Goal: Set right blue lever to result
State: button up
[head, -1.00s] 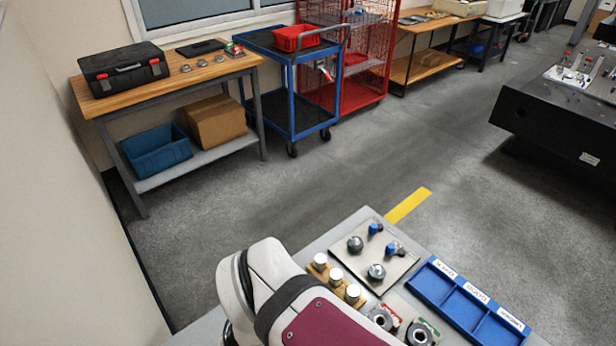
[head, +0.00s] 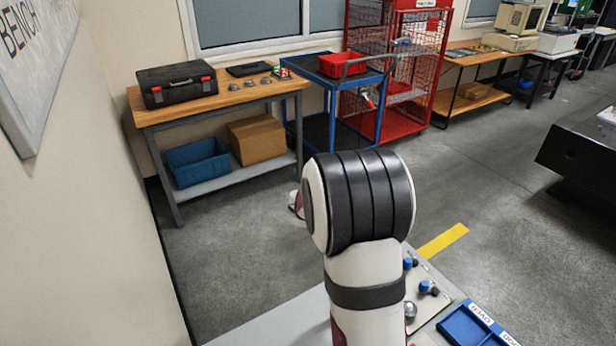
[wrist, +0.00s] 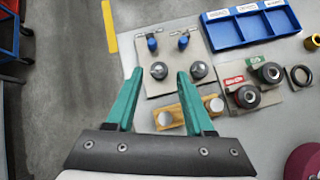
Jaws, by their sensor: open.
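Two blue levers stand on a light grey panel with two dark round knobs in front of them. The right blue lever (wrist: 184,41) and the left blue lever (wrist: 152,43) show at the panel's far end in the wrist view. In the head view the right lever (head: 425,287) and left lever (head: 408,263) show just past my arm. My gripper (wrist: 160,73) is open and empty in the wrist view, its teal fingers apart above the panel, short of the levers in the picture. Small tags by the levers are too small to read. My arm hides the gripper in the head view.
A blue compartment tray (wrist: 246,22) lies right of the panel. A wooden block with pale cylinders (wrist: 166,119) lies nearer, beside the right finger. Black round fixtures with green and red labels (wrist: 247,96) and a dark ring (wrist: 301,76) lie to the right.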

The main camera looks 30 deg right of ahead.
jog(key=d+f, duration=0.4)
jog(key=d+f+n, duration=0.1)
jog(key=d+f, duration=0.3)
jog(key=d+f+n, duration=0.1)
jog(key=d+f, duration=0.4)
jog(key=shift+s+d, duration=0.1)
jog(key=shift+s, duration=0.3)
jog(key=shift+r, duration=0.1)
jog(key=shift+c, duration=0.2)
grip_shut()
